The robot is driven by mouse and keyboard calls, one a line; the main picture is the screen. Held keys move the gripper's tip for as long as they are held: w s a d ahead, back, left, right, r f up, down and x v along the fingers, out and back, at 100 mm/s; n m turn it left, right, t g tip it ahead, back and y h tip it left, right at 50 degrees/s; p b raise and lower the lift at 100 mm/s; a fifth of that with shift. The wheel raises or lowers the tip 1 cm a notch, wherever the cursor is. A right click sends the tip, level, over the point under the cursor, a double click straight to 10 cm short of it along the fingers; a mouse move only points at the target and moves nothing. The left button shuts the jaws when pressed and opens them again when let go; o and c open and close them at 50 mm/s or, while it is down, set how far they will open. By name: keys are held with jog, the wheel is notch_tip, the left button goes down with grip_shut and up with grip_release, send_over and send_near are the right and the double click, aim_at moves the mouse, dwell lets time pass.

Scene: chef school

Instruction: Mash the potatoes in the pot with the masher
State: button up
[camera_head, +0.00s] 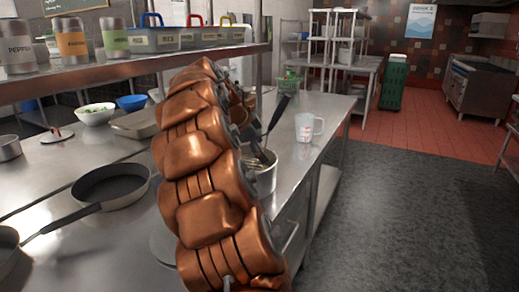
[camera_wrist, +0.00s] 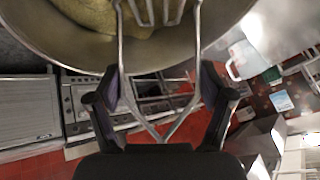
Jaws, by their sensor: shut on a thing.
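My gripper (camera_wrist: 160,88) is shut on the masher (camera_wrist: 125,62), with its fingers on either side of the metal wires. The masher's head reaches into the pot (camera_wrist: 95,50), over yellowish potatoes (camera_wrist: 90,14). I cannot tell how mashed they are or how deep the head sits. In the head view the steel pot (camera_head: 266,180) stands on the counter, partly hidden behind my copper-coloured arm. A dark slanted handle (camera_head: 278,112) rises above the pot; I cannot tell whether it belongs to the masher. My gripper is mostly hidden there.
A clear measuring jug (camera_head: 305,127) stands right of the pot. A frying pan (camera_head: 112,183) lies on the counter to the left, with a bowl (camera_head: 95,114) and a flat lid (camera_head: 57,135) farther back. A shelf (camera_head: 130,68) with canisters and bins overhangs the counter. The right floor is clear.

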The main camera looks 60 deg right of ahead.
aim_at(252, 163)
jog(key=shift+f+b, duration=1.5)
jog(key=shift+f, duration=0.6)
jog(key=shift+w, duration=0.1)
jog(key=shift+w+a+r+p, duration=0.2)
jog(key=shift+w+a+r, duration=0.15)
jog(key=shift+r, duration=0.4)
jog(key=shift+w+a+r+p, duration=0.15)
jog(key=shift+w+a+r, duration=0.1)
jog(key=shift+w+r, duration=0.35)
jog(key=shift+w+a+r+p, duration=0.2)
jog(key=shift+w+a+r, duration=0.1)
jog(key=shift+r, duration=0.55)
jog(key=shift+f, duration=0.15)
jog(key=shift+f+b, duration=1.65)
jog(key=shift+f, duration=0.4)
